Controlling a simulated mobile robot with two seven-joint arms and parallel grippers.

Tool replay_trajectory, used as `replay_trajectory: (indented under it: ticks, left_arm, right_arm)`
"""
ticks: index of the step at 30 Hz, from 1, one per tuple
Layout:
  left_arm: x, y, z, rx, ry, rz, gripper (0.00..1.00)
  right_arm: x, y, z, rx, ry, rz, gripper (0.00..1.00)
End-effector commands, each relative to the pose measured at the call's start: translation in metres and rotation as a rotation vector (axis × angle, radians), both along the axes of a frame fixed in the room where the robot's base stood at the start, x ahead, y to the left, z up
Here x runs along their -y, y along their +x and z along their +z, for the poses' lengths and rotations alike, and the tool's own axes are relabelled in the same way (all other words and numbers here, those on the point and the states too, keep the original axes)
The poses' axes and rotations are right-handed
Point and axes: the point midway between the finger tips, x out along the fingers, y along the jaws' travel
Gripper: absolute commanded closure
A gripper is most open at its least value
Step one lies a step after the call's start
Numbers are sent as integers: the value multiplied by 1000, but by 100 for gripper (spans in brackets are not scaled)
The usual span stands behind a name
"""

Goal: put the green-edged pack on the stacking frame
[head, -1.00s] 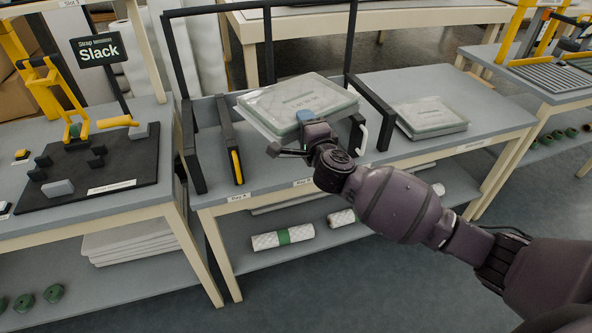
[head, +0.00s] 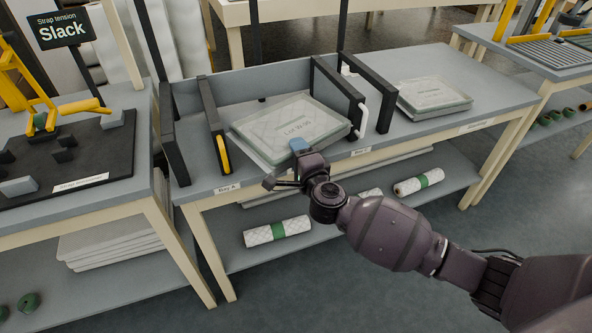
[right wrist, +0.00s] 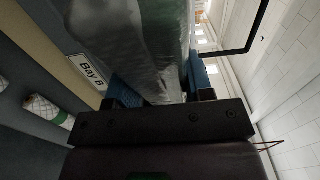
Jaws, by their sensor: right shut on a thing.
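The green-edged pack (head: 285,124), a flat clear-wrapped block with a printed label, is in my right gripper (head: 298,150). The gripper is shut on its near edge. The right wrist view shows the pack (right wrist: 165,45) between the blue fingers (right wrist: 164,88), with green along one side. The pack is low between the black uprights of the stacking frame (head: 213,128), close over the bench. A pale layer shows under its left edge; I cannot tell whether it is resting. My left gripper is not in view.
Another wrapped pack (head: 433,97) lies on the bench to the right, beyond a black upright with a white handle (head: 361,118). White rolls (head: 277,231) with green bands lie on the lower shelf. A strap tension stand (head: 62,30) is at the left.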

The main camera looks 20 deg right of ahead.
Motion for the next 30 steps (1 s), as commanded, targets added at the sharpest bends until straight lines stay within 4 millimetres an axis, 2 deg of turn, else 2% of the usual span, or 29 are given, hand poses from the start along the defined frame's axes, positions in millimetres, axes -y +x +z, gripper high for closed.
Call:
replay_trajectory:
  ticks: [6, 10, 18, 26, 27, 30]
  left_arm:
    - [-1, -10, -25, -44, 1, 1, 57]
    - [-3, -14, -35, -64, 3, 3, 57]
    - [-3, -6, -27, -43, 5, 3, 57]
    - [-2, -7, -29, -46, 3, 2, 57]
    - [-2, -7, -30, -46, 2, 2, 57]
    - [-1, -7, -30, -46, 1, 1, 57]
  right_arm:
    - [0, -1, -39, -11, -1, 1, 78]
    - [0, -1, -55, -9, 0, 1, 78]
    - [0, 0, -54, 3, 0, 1, 78]
    - [0, 0, -58, 1, 0, 0, 78]
    - [0, 0, -59, 1, 0, 1, 51]
    - [0, 0, -58, 1, 0, 0, 36]
